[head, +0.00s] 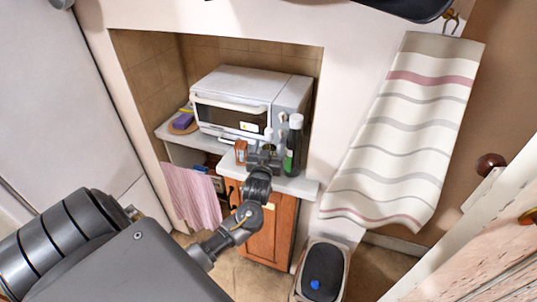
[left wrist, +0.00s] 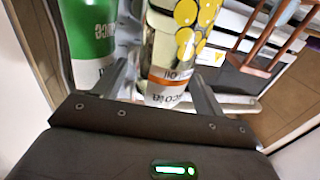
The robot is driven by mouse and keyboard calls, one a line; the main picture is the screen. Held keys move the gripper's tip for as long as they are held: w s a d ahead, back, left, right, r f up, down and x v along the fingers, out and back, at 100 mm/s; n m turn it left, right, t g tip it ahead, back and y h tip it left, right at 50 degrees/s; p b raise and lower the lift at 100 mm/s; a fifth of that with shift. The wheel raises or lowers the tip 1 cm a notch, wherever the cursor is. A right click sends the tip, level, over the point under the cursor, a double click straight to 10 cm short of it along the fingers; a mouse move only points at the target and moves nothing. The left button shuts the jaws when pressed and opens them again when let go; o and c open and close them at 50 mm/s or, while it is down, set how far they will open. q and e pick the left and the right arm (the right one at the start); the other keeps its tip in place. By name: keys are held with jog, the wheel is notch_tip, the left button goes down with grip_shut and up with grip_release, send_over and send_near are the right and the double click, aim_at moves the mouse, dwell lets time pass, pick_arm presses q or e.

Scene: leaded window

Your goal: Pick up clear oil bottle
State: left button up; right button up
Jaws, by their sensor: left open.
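The clear oil bottle (left wrist: 172,55), with yellow dots and an orange-banded label, stands between the fingers of my left gripper (left wrist: 163,88) in the left wrist view. The fingers are apart, one on each side of it; I cannot tell whether they touch it. In the head view my left gripper (head: 264,158) is at the counter's front edge, before the bottles, and hides much of the clear bottle. A green and white bottle (left wrist: 92,45) is close beside the left finger; the head view shows a dark green bottle (head: 293,150) to the gripper's right. My right gripper is not in view.
A white toaster oven (head: 250,90) stands behind the bottles in the alcove. A small brown wooden rack (left wrist: 258,40) is to the right in the wrist view. A pink towel (head: 190,195) hangs at the counter's left; a striped towel (head: 410,130) hangs at right. A bin (head: 322,272) stands below.

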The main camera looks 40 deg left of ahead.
pick_arm(q)
jog(key=c, duration=1.1)
jog(key=shift+c, duration=0.5)
jog(key=shift+r, duration=0.15)
